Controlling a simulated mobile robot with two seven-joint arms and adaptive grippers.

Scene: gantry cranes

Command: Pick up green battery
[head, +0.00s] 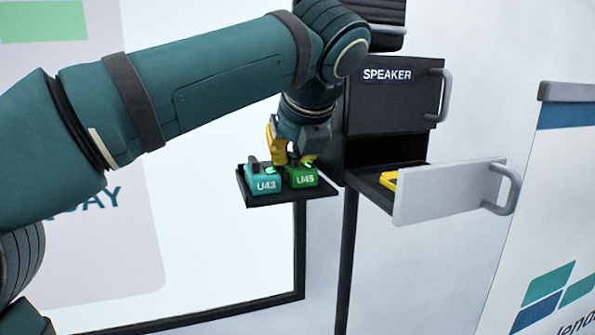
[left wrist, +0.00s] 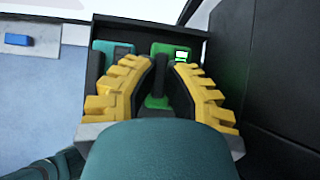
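The green battery (head: 301,178), labelled U45, sits upright on a small dark shelf (head: 290,198) in the head view. A teal battery (head: 263,182), labelled U43, stands just left of it. My left gripper (head: 291,155) is right above the green battery, pointing down. In the left wrist view its yellow fingers (left wrist: 166,80) stand apart on either side of the green battery's handle (left wrist: 157,85). A gap shows between the fingers and the handle. The green battery's lit top (left wrist: 180,54) lies past the fingertips. My right gripper is not in view.
A dark cabinet stands right of the shelf, with a closed drawer labelled SPEAKER (head: 394,97). Below it an open drawer (head: 450,191) sticks out and holds a yellow object (head: 388,180). A banner stand (head: 550,200) is at the far right.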

